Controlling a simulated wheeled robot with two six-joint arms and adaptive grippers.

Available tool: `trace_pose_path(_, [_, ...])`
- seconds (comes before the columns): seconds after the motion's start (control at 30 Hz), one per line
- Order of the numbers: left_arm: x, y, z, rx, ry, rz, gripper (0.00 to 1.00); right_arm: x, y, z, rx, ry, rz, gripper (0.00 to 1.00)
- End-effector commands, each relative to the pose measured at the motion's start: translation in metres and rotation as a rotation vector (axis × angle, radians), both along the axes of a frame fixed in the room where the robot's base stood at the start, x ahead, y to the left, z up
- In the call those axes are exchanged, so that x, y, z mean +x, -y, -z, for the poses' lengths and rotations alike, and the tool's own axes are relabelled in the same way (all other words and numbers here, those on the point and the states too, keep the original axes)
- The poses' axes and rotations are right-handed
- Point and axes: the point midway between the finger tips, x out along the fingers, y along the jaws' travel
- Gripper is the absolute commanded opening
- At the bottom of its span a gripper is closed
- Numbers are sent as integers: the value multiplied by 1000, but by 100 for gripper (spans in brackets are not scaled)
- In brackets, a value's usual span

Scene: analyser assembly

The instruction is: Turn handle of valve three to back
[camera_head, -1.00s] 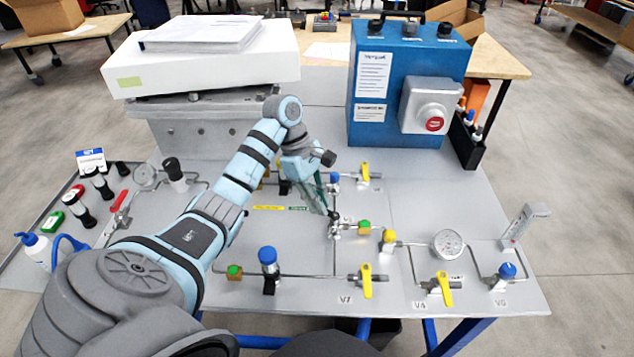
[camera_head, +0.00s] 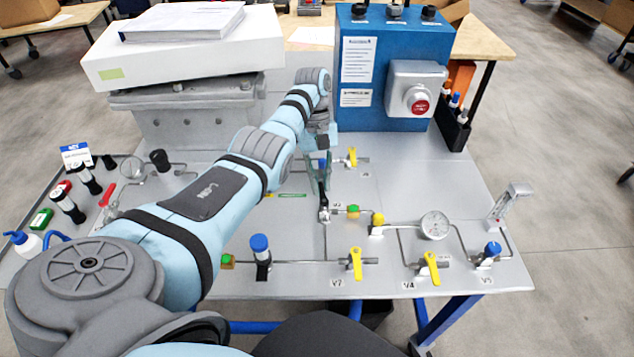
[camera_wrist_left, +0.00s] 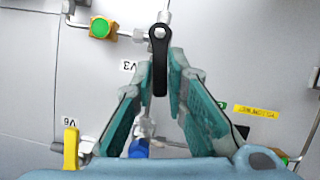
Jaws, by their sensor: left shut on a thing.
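The handle of valve three is a black lever. In the left wrist view the handle (camera_wrist_left: 159,70) runs from its round pivot end at the top down between my fingers, beside the V3 label (camera_wrist_left: 129,67). In the head view its pivot end (camera_head: 323,214) shows in the middle of the panel, with the lever reaching back from it. My left gripper (camera_head: 323,188) comes from behind and is shut on this lever. Its green finger pads (camera_wrist_left: 167,88) flank the lever in the wrist view. My right gripper is in neither view.
A green-topped yellow fitting (camera_head: 353,211) sits just right of the valve. Yellow-handled valves stand behind (camera_head: 351,157) and in front (camera_head: 356,263). A gauge (camera_head: 435,225) is further right. A blue box (camera_head: 392,115) stands at the back.

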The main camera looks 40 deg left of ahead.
Motion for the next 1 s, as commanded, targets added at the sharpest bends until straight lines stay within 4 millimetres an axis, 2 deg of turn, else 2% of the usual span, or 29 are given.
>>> trace_pose_path(0.2, [2,2,1,1,2,61,0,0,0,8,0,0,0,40])
trace_pose_path(0.67, [2,2,0,0,0,78,0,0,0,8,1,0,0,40])
trace_pose_path(0.7, [2,2,0,0,0,77,15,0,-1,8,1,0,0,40])
trace_pose_path(0.8, [2,2,0,0,0,77,31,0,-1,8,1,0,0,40])
trace_pose_path(0.83, [2,2,0,0,0,77,33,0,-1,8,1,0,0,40])
trace_pose_path(1.0, [2,2,0,0,-1,77,33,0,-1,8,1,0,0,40])
